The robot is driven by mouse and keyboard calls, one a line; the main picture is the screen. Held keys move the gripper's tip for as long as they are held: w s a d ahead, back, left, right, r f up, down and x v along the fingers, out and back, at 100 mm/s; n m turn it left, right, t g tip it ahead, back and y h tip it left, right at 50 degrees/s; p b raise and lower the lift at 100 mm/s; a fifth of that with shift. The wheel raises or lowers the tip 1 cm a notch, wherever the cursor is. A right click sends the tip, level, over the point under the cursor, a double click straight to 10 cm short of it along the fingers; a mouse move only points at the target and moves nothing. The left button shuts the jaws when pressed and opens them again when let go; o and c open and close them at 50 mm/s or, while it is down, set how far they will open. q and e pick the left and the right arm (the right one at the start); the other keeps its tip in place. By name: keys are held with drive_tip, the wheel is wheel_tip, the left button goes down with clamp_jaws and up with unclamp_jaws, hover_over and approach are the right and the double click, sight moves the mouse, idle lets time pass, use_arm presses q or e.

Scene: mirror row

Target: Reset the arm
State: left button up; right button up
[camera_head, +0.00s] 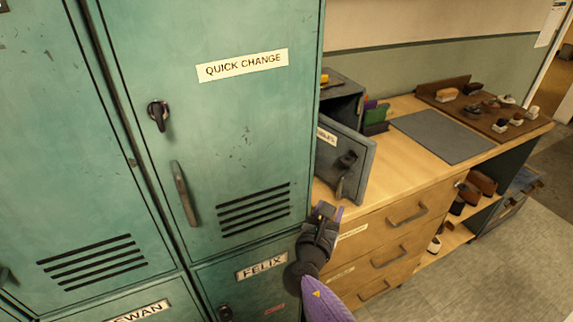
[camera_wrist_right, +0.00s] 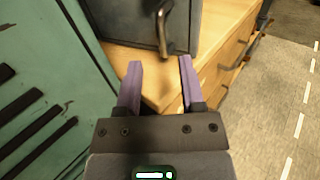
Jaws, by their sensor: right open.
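My right gripper (camera_head: 328,213) is open and empty in the head view, in front of the corner between the green lockers and the wooden counter. In the right wrist view its two purple fingers (camera_wrist_right: 160,75) stand apart with nothing between them. Beyond the fingertips is the small grey safe door (camera_head: 345,160), standing open, with a dark knob and a lever handle (camera_head: 340,186). The handle also shows in the right wrist view (camera_wrist_right: 163,30), apart from the fingers. My left gripper is not in view.
Green lockers (camera_head: 240,130) fill the left, the upper one labelled QUICK CHANGE and a lower one FELIX. The wooden counter (camera_head: 410,110) carries a grey mat (camera_head: 443,137) and a brown tray (camera_head: 480,115) with brushes. Wooden drawers (camera_head: 390,240) lie below. The floor at right is clear.

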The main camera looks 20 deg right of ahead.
drive_tip(key=s+a+f+m+g+y, duration=0.3)
drive_tip(key=s+f+m+g+y, duration=0.15)
drive_tip(key=s+f, duration=0.65)
drive_tip(key=s+a+f+m+g+y, duration=0.25)
drive_tip(key=s+f+m+y, duration=0.35)
drive_tip(key=f, duration=0.9)
drive_tip(key=s+a+f+m+g+y, duration=0.1)
drive_tip(key=s+a+f+m+g, duration=0.1)
drive_tip(key=s+m, duration=0.5)
drive_tip(key=s+a+f+m+g+y, duration=0.1)
drive_tip(key=s+f+m, duration=0.4)
drive_tip(key=s, duration=1.2)
drive_tip(key=shift+a+f+m+g, duration=0.25)
drive_tip(key=shift+a+m+g, duration=0.1)
drive_tip(key=shift+m+g, duration=0.5)
drive_tip(key=shift+y, duration=0.25)
